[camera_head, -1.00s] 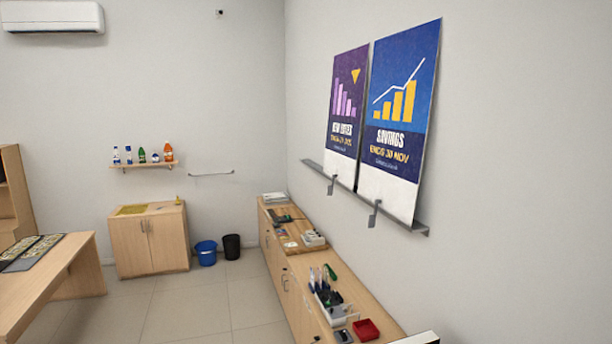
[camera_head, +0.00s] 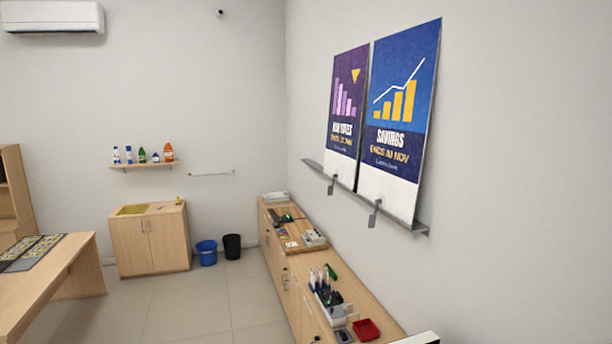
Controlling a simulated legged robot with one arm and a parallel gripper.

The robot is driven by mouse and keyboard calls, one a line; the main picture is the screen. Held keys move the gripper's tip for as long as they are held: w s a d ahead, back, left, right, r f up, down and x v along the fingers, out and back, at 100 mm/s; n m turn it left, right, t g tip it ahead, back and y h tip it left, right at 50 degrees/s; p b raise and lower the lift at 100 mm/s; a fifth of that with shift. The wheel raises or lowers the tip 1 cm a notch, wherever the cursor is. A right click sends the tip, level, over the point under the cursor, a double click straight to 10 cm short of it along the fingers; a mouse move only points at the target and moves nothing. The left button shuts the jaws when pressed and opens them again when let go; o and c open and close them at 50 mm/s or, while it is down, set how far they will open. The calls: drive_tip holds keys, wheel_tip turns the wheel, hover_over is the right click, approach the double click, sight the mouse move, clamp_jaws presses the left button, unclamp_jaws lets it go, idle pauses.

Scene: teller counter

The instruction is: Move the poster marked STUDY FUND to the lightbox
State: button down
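Two posters stand side by side on a grey wall ledge (camera_head: 312,166) at the right. The nearer one is a blue SAVINGS poster (camera_head: 405,95) with yellow bars and a white rising line. The farther one is a purple poster (camera_head: 345,100) with purple bars and a yellow triangle; its heading seems to read NEW RATES. No poster marked STUDY FUND shows, and I see no lightbox that I can make out. My gripper is not in view.
A long low wooden cabinet (camera_head: 290,268) under the ledge holds a pen holder, a red tray (camera_head: 367,329) and desk items. A wooden desk (camera_head: 45,278) stands left. A small cabinet (camera_head: 150,240), blue bucket (camera_head: 206,253) and black bin (camera_head: 232,246) are at the back. Tiled floor (camera_head: 215,305) between is clear.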

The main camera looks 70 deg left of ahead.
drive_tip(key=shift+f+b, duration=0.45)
drive_tip(key=shift+b, duration=0.05)
idle(0.3)
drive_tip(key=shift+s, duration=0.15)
idle(0.6)
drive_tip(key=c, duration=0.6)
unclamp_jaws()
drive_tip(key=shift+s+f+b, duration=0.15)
drive_tip(key=shift+b, duration=0.15)
idle(0.3)
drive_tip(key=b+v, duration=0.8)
drive_tip(key=b, duration=0.2)
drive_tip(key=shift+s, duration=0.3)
idle(1.1)
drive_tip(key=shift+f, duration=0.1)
idle(0.4)
